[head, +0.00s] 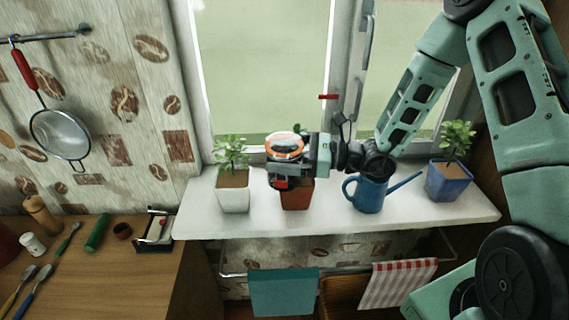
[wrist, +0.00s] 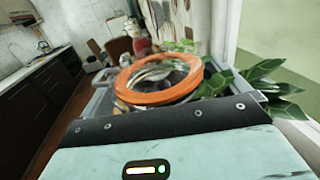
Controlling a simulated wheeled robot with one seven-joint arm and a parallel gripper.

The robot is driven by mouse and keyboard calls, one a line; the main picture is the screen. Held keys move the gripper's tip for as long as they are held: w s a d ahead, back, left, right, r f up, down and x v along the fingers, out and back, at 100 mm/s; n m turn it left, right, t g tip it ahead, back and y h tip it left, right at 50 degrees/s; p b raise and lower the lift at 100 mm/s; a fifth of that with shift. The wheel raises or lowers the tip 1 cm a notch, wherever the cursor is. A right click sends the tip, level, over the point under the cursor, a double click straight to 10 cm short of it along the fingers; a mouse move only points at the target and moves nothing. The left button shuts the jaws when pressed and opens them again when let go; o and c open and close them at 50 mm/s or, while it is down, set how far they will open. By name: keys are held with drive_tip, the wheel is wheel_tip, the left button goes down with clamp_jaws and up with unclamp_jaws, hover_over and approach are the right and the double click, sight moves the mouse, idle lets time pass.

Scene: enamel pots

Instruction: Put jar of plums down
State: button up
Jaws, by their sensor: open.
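The jar (head: 285,144) has an orange ring around its top and stands upright over the windowsill, in front of a plant in a terracotta pot (head: 298,196). In the wrist view its orange ring (wrist: 150,97) and glassy top fill the middle; its contents cannot be made out. My gripper (head: 283,170) is open, with its grey fingers on either side of the jar. My gripper hides most of the jar's body and its base, so I cannot tell what it rests on.
The white windowsill (head: 335,217) also bears a white plant pot (head: 233,199), a blue watering can (head: 369,194) and a blue plant pot (head: 449,182). Bare sill shows between the terracotta pot and the watering can. A wooden counter (head: 120,275) with utensils is at left.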

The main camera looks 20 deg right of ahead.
drive_tip(key=c, duration=1.7)
drive_tip(key=shift+r, duration=0.1)
drive_tip(key=shift+c, duration=1.1)
